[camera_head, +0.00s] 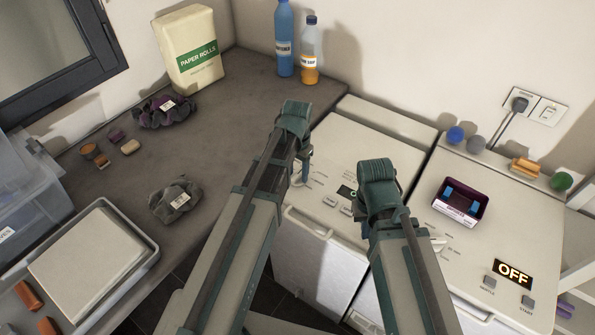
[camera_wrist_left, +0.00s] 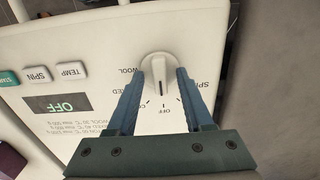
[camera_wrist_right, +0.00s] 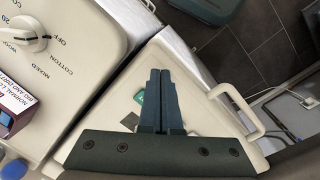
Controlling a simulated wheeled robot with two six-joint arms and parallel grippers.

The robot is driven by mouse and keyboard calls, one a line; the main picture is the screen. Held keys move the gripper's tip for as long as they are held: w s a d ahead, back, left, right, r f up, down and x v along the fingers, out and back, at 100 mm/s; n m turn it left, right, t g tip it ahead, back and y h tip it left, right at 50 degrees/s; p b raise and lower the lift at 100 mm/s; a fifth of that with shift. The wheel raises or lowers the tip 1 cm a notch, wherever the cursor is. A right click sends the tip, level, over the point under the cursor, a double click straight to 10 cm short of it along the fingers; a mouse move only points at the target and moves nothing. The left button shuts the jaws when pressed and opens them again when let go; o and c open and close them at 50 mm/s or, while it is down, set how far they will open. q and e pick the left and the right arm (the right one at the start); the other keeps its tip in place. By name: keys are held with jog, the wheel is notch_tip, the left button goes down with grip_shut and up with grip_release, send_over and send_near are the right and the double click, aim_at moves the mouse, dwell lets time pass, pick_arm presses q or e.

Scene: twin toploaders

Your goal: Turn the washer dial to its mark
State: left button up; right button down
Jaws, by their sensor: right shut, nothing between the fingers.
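The washer dial (camera_wrist_left: 160,72) is a white round knob with a raised ridge, on the left machine's panel (camera_head: 335,155). In the left wrist view its ridge points down toward the printed OFF. My left gripper (camera_wrist_left: 160,80) is open, one finger on each side of the dial; I cannot tell whether they touch it. In the head view my left gripper (camera_head: 300,172) mostly hides this dial. The machine's small display (camera_wrist_left: 56,104) reads OFF. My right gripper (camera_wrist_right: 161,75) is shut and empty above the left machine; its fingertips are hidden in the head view.
The right machine (camera_head: 470,180) has its own dial (camera_wrist_right: 27,36), a large OFF display (camera_head: 513,272) and a dark box (camera_head: 460,202) on top. Several small objects line its back edge.

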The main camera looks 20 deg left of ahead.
aim_at(298, 174)
pick_arm(q)
jog(key=shift+r, duration=0.1)
pick_arm(e)
jog(key=shift+r, duration=0.1)
pick_arm(q)
notch_tip(298, 174, up, 14)
jog(key=p, duration=1.3)
jog(key=shift+p, duration=0.4)
pick_arm(e)
notch_tip(298, 174, up, 14)
jog(key=shift+f, duration=0.2)
pick_arm(q)
jog(key=shift+f, duration=0.2)
jog(key=s+d+f+b, duration=0.3)
jog(key=s+d, duration=0.2)
jog(key=s, duration=0.2)
jog(key=s+d+f+y+b, duration=0.1)
jog(key=s+d+f+b, duration=0.2)
jog(key=s+d, duration=0.2)
jog(key=s, duration=0.3)
jog(key=shift+d, duration=0.2)
pick_arm(e)
notch_tip(298, 174, down, 6)
jog(key=shift+f, duration=0.15)
